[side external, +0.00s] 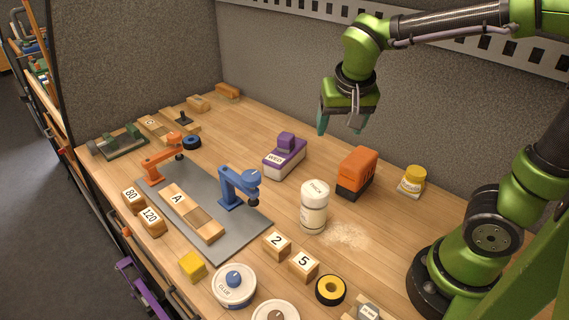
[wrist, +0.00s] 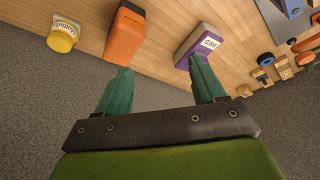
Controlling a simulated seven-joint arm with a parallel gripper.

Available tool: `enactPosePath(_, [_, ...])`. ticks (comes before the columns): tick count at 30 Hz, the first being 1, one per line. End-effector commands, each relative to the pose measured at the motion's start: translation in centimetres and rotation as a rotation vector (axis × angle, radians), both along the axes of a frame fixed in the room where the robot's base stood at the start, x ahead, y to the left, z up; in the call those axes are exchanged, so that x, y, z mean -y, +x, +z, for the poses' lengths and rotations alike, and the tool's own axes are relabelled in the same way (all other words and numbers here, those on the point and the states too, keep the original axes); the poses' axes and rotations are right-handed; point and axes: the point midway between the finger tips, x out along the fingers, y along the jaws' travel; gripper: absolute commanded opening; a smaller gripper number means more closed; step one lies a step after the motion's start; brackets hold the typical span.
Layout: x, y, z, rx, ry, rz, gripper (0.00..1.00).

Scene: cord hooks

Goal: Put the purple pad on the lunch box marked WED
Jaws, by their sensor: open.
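A purple box with a white lower part (side external: 285,160) stands on the bench behind the middle. Its white label looks like WED, though it is small.
An orange and black block (side external: 357,170) stands right of the purple box, then a yellow-lidded jar (side external: 411,180). A white bottle (side external: 314,207) stands in front, beside spilled powder. A blue clamp-like tool (side external: 238,187) stands on a grey mat (side external: 240,236). A grey wall rises behind.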

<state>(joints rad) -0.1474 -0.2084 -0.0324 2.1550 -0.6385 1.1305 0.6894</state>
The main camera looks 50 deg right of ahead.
Motion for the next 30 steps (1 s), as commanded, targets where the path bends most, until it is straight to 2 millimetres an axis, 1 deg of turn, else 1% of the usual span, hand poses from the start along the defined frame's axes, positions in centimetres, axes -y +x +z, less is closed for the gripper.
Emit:
enactPosePath(1, [-0.5, -1.6, 0.6, 0.033, 0.054, 0.055, 0.69])
enactPosePath(3, [-1.6, -3.4, 1.1, 0.083, 0.118, 0.147, 0.69])
enactPosePath(6, [-2.9, -5.5, 1.6, 0.166, 0.18, 0.261, 0.69])
enactPosePath(10, [-4.2, -7.1, 2.1, 0.265, 0.217, 0.365, 0.69])
enactPosePath(15, [-4.9, -7.9, 2.4, 0.329, 0.228, 0.426, 0.69])
enactPosePath(30, [-5.0, -7.9, 2.4, 0.332, 0.23, 0.431, 0.69])
